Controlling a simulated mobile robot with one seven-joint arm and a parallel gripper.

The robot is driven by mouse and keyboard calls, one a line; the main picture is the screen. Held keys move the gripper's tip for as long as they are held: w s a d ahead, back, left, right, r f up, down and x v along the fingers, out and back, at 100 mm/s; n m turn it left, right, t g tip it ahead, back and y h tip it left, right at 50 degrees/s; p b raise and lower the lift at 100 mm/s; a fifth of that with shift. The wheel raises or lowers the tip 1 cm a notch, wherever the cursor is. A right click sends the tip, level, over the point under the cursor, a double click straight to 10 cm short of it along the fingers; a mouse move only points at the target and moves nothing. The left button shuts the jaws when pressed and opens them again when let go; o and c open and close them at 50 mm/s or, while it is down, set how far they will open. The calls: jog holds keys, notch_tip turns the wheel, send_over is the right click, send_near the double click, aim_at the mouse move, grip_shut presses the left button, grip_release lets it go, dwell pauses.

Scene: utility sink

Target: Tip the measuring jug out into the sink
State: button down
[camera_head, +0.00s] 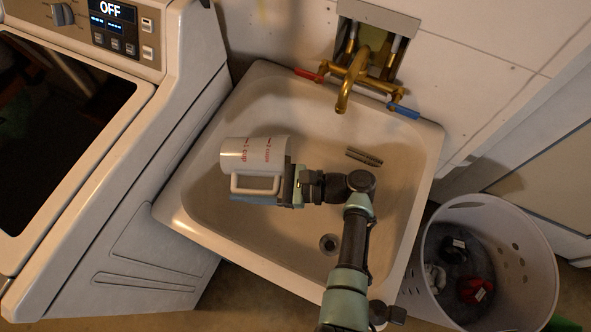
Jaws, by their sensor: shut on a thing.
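The measuring jug (240,154) is white with red markings. It lies tipped on its side over the left part of the sink (268,88), with its handle toward the bottom of the picture. My gripper (283,186) comes from the right and is shut on the jug, near its right end and handle. The fingers partly hide the jug there. The jug's inside is not visible, and I see no liquid flowing. My arm reaches across the basin from the bottom of the picture.
A brass tap (357,77) with red and blue handles stands at the sink's back. A drain (329,243) and a small slim object (364,157) show in the basin. A washing machine (150,170) stands left. A white laundry basket (520,240) with clothes stands right.

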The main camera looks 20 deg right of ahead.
jog(key=shift+s+d+r+t+y+b, duration=0.1)
jog(key=shift+d+r+t+y+b, duration=0.15)
jog(key=shift+r+y+b, duration=0.15)
jog(key=shift+s+d+r+t+y+b, duration=0.1)
jog(key=shift+r+t+y+b, duration=0.2)
jog(key=shift+y, duration=0.2)
dwell(0.8)
jog(key=w+a+f+g+h+p, duration=0.1)
jog(key=a+f+g+h+p, duration=0.1)
jog(key=f+g+h+p, duration=0.2)
jog(key=w+a+f+g+h+p, duration=0.1)
jog(key=a+f+g+h+p, duration=0.2)
jog(key=f+h, duration=0.6)
jog(key=g+h+p, duration=0.1)
jog(key=h, duration=0.2)
jog(key=shift+w+n+h, duration=0.2)
jog(key=shift+n+h, duration=0.1)
jog(key=shift+h, duration=0.1)
dwell(0.8)
